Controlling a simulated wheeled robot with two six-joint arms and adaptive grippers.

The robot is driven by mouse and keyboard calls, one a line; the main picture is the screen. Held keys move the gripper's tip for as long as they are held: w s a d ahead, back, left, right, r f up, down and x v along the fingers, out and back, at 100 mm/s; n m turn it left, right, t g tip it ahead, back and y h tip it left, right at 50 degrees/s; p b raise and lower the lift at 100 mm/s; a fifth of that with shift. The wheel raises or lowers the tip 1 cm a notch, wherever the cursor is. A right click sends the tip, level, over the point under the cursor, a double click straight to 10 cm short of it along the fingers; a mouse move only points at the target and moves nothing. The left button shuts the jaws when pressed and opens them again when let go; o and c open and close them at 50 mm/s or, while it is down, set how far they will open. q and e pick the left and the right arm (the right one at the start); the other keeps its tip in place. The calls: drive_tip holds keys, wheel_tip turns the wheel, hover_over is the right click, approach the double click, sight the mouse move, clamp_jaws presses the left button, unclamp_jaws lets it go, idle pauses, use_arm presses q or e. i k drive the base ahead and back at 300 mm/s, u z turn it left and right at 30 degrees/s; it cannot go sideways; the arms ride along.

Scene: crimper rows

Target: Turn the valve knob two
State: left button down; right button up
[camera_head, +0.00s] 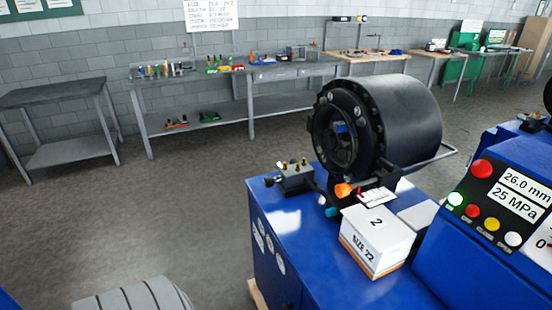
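A valve block (296,178) with small brass fittings sits on the blue machine top, left of centre. A black knob (269,182) sticks out at its left end. An orange knob (343,190) and a teal knob (331,212) are to its right, near the white box. I cannot read a number on any knob. The white box (376,241) is marked "2" and "SIZE 22" and stands right in front of the orange knob. Neither of my grippers shows in the head view.
A black crimper head (378,122) rises behind the knobs. A control panel (495,205) with colored buttons reads 26.0 mm and 25 MPa. Workbenches (285,72) with tools line the back wall.

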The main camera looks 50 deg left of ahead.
sight(269, 182)
drive_tip(key=u, duration=1.4)
